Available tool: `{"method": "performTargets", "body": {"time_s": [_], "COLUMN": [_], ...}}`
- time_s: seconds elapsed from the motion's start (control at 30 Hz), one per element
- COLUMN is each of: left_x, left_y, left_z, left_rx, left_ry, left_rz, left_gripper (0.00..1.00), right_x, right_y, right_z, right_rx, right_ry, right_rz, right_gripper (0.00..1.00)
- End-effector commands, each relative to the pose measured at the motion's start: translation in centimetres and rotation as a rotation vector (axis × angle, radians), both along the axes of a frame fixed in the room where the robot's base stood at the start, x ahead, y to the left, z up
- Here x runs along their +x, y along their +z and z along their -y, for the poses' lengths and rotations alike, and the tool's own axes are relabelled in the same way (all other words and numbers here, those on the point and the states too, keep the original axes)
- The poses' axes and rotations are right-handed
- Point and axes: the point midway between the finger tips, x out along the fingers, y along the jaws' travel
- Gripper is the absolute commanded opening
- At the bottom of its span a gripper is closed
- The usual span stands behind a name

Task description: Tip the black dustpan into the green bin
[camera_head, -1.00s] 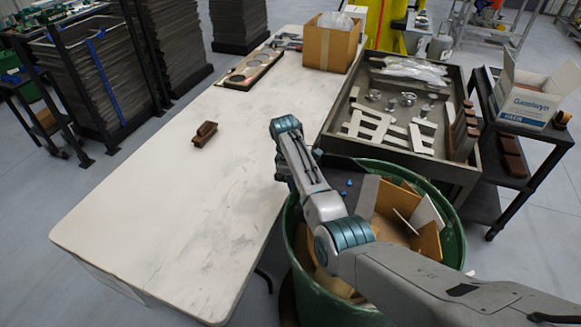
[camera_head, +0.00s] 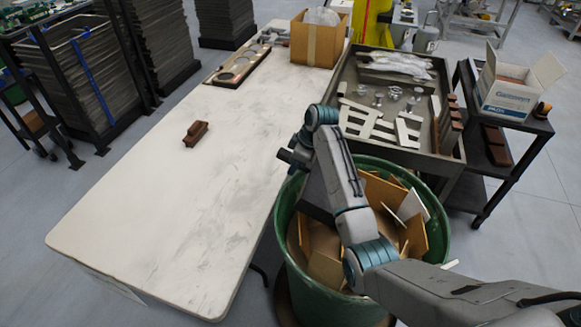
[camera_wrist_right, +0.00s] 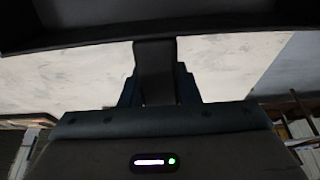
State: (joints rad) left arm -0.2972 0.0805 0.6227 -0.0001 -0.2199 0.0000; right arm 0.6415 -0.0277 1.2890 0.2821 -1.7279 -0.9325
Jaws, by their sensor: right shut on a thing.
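The black dustpan (camera_head: 316,194) is steeply tilted over the left side of the round green bin (camera_head: 433,238), partly hidden behind my right arm. My right gripper (camera_head: 292,158) is near the bin's rim by the table edge. It is shut on the dustpan's handle. In the right wrist view, the dark pan (camera_wrist_right: 160,38) spans the top and its handle (camera_wrist_right: 155,78) runs down between the fingers. No loose bits show on the visible part of the pan. The bin holds cardboard and board scraps. My left gripper is out of view.
A white table (camera_head: 150,220) fills the left, with a brown brush or block (camera_head: 196,133) on it. A grey tray table (camera_head: 440,150) with metal parts stands behind the bin. A cardboard box (camera_head: 318,42) sits at the table's far end. A black cart (camera_head: 540,127) stands right.

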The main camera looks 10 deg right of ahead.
Motion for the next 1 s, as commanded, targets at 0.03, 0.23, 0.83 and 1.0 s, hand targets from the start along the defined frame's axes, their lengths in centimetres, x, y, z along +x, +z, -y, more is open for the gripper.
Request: {"method": "performTargets", "body": {"time_s": [0.03, 0.23, 0.83, 1.0], "left_x": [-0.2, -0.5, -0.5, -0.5], "left_y": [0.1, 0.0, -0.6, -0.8], "left_z": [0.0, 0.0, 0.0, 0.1], "left_rx": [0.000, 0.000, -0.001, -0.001], "left_ry": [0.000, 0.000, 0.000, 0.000], "left_rz": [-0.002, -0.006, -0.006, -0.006], "left_gripper": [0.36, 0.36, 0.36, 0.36], "right_x": [-0.2, -0.9, -3.3, -4.2], "right_y": [0.5, 1.8, 5.5, 6.3], "right_z": [0.4, 1.7, 5.6, 6.8], "right_rx": [0.017, 0.096, 0.330, 0.392], "right_ry": [0.000, -0.001, 0.001, 0.000], "right_rz": [0.016, 0.065, 0.207, 0.243], "right_gripper": [0.00, 0.00, 0.00, 0.00]}}
